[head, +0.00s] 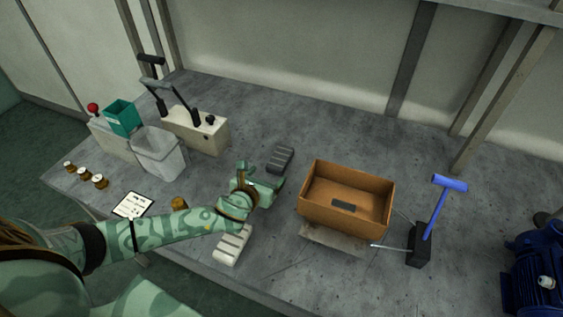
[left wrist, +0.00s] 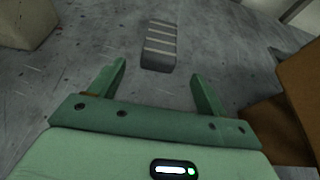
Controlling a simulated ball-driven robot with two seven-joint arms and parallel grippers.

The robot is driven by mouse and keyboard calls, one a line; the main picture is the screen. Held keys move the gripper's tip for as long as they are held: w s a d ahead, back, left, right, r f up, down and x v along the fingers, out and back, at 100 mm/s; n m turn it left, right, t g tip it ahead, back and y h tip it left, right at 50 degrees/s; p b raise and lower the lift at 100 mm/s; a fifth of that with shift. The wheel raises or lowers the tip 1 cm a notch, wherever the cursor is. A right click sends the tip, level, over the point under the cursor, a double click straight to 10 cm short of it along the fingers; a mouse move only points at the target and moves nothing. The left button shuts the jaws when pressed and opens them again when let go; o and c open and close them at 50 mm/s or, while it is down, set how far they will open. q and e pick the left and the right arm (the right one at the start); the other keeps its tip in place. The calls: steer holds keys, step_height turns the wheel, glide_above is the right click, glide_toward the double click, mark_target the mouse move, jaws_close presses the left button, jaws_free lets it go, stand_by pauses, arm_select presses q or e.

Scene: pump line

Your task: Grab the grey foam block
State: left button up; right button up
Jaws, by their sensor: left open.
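The grey foam block (head: 280,159), dark grey with lighter ribs across its top, lies flat on the worktop near the middle of the head view. In the left wrist view the ribbed block (left wrist: 160,45) lies ahead, just beyond the fingertips. My left gripper (head: 264,175) is open and empty, just short of the block and apart from it. In the left wrist view its two fingers (left wrist: 159,72) are spread, with the block roughly in line with the gap. My right gripper is not in view.
A brown open box (head: 313,207) with a dark piece inside stands to the right. A pale ribbed block (head: 232,244) lies near the front edge. A clear bin (head: 158,157), teal bin (head: 122,118) and beige case (head: 208,137) stand left. A blue-handled tool (head: 432,222) is farther right.

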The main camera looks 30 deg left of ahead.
mark_target(273, 169)
arm_select(q)
steer(key=shift+w+f, duration=0.15)
steer(key=shift+w, duration=0.15)
steer(key=shift+w+f+b, duration=0.15)
steer(key=shift+w+b, duration=0.1)
steer(key=shift+b, duration=0.05)
steer(key=b+x, duration=0.2)
steer(key=x, duration=0.2)
steer(key=shift+s+f, duration=0.1)
steer(key=shift+f, duration=0.1)
steer(key=shift+w+a, duration=0.1)
steer(key=shift+w, duration=0.2)
steer(key=shift+r, duration=0.1)
steer(key=c, duration=1)
